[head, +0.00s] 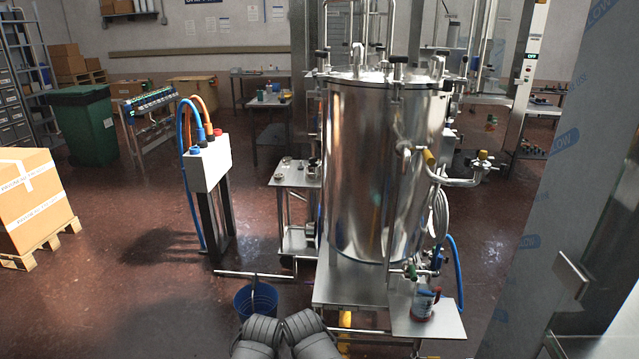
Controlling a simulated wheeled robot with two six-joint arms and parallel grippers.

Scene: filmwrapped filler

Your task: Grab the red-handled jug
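A small vessel with red, white and bluish parts (424,303), which looks like the red-handled jug, stands on a low metal shelf (443,326) at the front right of the large steel tank. It is small in the picture, and I cannot make out its handle clearly. Two dark grey rounded parts at the bottom centre look like my own arm links. Neither of my grippers shows in the head view.
The shiny steel tank (375,170) with pipes and valves stands behind the shelf. A blue bucket (256,303) is on the floor left of it. A film-covered panel (560,190) rises at the right. Floor is free at the left, beside a boxed pallet (45,243).

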